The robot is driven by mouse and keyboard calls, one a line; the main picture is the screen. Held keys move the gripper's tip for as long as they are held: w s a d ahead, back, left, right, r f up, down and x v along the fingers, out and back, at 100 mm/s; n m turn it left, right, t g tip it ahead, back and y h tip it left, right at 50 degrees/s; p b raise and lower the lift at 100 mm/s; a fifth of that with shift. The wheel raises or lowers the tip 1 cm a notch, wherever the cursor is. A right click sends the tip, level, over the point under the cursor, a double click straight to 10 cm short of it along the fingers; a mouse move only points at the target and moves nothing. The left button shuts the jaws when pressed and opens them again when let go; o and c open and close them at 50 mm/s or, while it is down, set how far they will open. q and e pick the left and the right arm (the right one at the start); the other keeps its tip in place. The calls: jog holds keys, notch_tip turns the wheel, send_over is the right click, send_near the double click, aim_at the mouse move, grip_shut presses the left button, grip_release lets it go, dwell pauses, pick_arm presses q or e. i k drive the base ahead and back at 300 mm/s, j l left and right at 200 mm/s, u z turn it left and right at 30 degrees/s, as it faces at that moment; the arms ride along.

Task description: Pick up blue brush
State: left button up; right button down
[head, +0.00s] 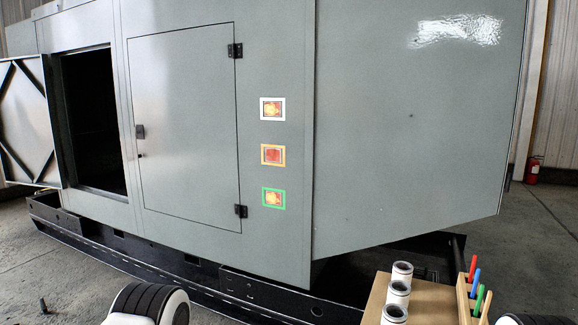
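The blue brush (475,282) stands upright in a wooden holder (463,299) at the lower right of the head view. Only its blue handle shows; its lower end is hidden in the holder. It stands between a red handle (472,268) and a green handle (479,299). Parts of my arms show at the bottom edge, but neither gripper is in view.
Several white cylinders (397,293) stand on a wooden box (428,303) left of the brushes. A tan handle (486,307) is beside the green one. A large grey enclosure (400,130) with an open doorway at left fills the background. A fire extinguisher (533,171) stands far right.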

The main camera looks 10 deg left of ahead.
aim_at(477, 277)
jog(key=l+u, duration=0.15)
jog(key=l, duration=0.25)
jog(key=k+l+u, duration=0.1)
jog(key=l, duration=0.25)
jog(key=k+l+u, duration=0.15)
jog(key=l, duration=0.25)
jog(key=l+u, duration=0.1)
jog(key=l, duration=0.25)
jog(key=l+u, duration=0.15)
jog(key=l, duration=0.3)
jog(key=k+l+u, duration=0.2)
jog(key=l, duration=0.25)
jog(key=l+u, duration=0.15)
jog(key=l, duration=0.35)
jog(key=k+l+u, duration=0.15)
jog(key=l, duration=0.25)
jog(key=k+l+u, duration=0.15)
jog(key=l, duration=0.3)
jog(key=i, duration=0.05)
